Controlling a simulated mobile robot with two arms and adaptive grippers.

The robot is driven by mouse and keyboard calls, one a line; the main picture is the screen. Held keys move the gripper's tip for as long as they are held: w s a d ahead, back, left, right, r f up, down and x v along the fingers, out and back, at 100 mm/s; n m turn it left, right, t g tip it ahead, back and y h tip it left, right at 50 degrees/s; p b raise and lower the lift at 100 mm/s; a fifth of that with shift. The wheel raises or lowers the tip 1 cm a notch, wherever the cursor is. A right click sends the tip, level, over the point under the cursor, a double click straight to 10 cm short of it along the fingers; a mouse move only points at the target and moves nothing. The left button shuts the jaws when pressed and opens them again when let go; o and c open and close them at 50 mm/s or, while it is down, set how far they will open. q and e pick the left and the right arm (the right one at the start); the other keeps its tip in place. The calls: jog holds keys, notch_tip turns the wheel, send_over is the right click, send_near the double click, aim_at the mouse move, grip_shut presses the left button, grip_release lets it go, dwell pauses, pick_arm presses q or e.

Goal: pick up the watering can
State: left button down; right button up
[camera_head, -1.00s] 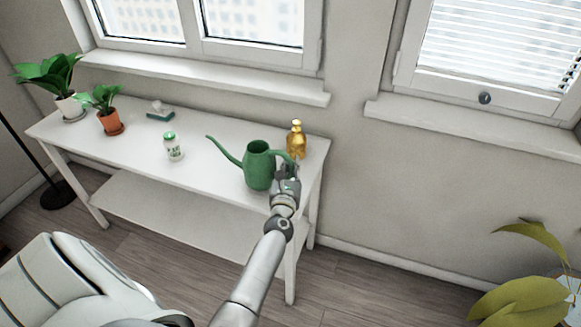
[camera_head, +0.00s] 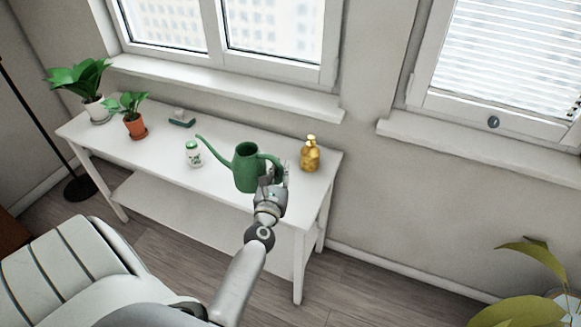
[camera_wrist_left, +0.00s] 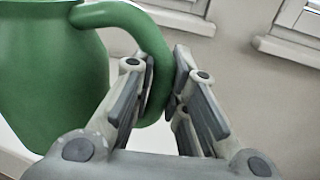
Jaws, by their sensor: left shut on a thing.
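The green watering can (camera_head: 246,168) is over the right part of the white table (camera_head: 215,188), upright, with its spout toward the left. My left gripper (camera_head: 273,175) is shut on the handle at the can's right side. In the left wrist view the can's body (camera_wrist_left: 48,75) fills the left, and its curved handle passes between the fingers of my left gripper (camera_wrist_left: 163,92). The can appears raised above the tabletop. My right gripper is not in view.
A gold pump bottle (camera_head: 310,155) stands just right of the can. A windowsill (camera_head: 230,88) runs behind the table.

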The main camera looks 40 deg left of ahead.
aim_at(262, 172)
pick_arm(q)
jog(key=shift+s+a+r+p, duration=0.2)
jog(key=shift+s+a+r, duration=0.2)
jog(key=shift+s, duration=0.45)
jog(key=shift+s+a+r+p, duration=0.3)
jog(key=shift+s+r, duration=0.15)
jog(key=shift+s, duration=0.45)
jog(key=shift+s+a+r+p, duration=0.15)
jog(key=shift+s+a+r, duration=0.25)
jog(key=shift+s, duration=0.45)
jog(key=shift+d+r, duration=0.1)
jog(key=shift+d, duration=0.05)
